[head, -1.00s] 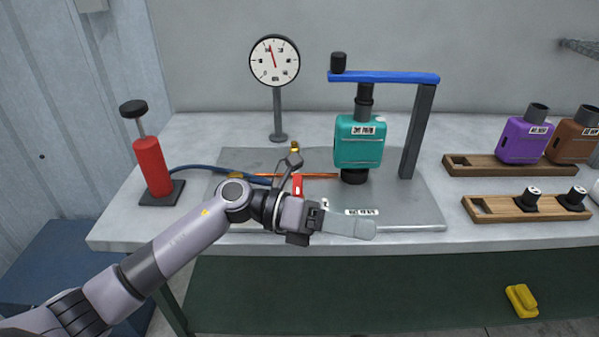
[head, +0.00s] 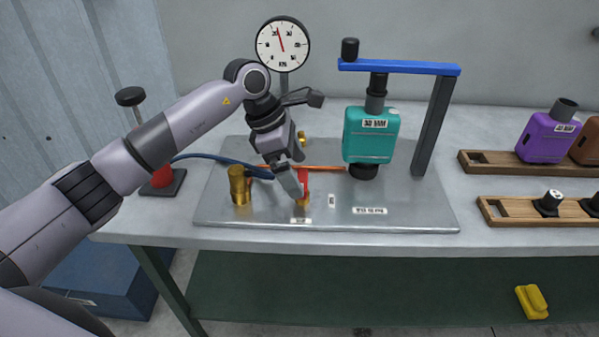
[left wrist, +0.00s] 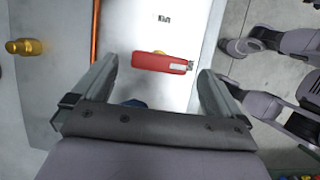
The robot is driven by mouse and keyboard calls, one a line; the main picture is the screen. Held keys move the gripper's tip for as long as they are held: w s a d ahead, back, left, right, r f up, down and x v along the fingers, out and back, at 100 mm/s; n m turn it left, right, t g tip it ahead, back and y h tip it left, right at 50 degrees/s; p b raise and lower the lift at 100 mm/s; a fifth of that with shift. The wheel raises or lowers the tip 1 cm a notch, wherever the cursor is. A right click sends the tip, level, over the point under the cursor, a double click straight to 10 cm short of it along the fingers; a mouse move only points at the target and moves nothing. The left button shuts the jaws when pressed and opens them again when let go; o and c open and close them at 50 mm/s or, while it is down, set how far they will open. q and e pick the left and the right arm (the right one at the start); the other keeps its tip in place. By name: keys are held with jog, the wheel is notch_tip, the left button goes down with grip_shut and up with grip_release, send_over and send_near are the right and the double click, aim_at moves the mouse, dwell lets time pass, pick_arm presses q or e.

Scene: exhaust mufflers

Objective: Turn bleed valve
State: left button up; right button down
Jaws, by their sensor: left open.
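The bleed valve's red lever (head: 304,182) sits on a brass body at the front of the grey metal plate (head: 420,212). My left gripper (head: 296,184) is pointed down at the lever from above and partly covers it in the head view. In the left wrist view the red lever (left wrist: 160,62) lies between the two parted fingers, with clear gaps on both sides. The left gripper is open and holds nothing. Whether the fingertips reach down to the lever's height, I cannot tell. My right gripper is not discernible in either view.
A dial gauge (head: 283,44) stands behind. A teal muffler (head: 371,135) sits under a blue clamp bar (head: 400,67). A brass fitting (head: 240,186) is left of the lever, and a copper pipe (head: 325,168) runs behind. Wooden racks (head: 490,164) stand right. The plate's front right is clear.

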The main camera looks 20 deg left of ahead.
pick_arm(q)
jog(key=shift+x, duration=1.25)
jog(key=c, duration=1.1)
jog(key=shift+o, duration=0.2)
